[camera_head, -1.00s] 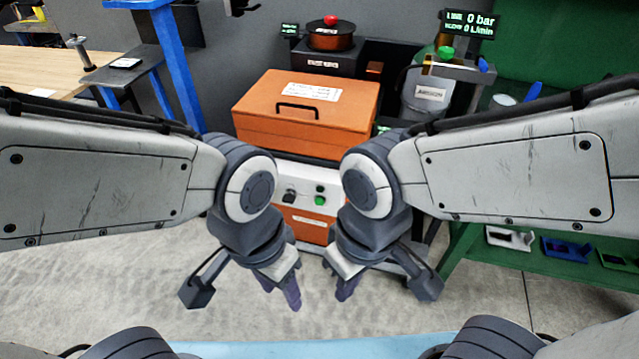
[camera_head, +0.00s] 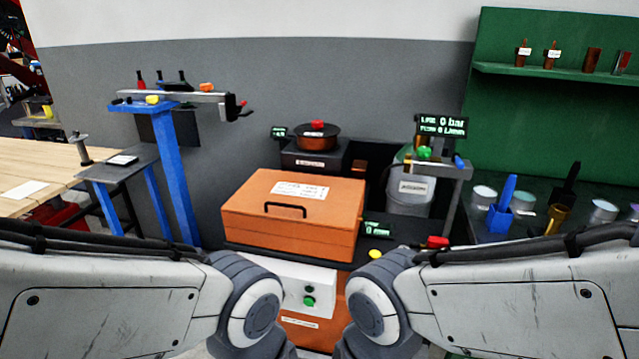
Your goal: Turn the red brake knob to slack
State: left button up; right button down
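A small red knob (camera_head: 317,124) sits on top of a copper-brown spool (camera_head: 317,138) on a dark box at the back centre. It is the only red knob on the spool; its setting is too small to read. Both my arms reach in along the bottom of the head view, far in front of and below the spool. Both grippers are below the picture's lower edge.
An orange lidded case (camera_head: 293,222) stands in front of the spool. A blue stand (camera_head: 172,180) rises at left.

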aim_at(317, 125)
jog(key=z, duration=0.3)
jog(key=i, duration=1.5)
jog(key=u, duration=0.5)
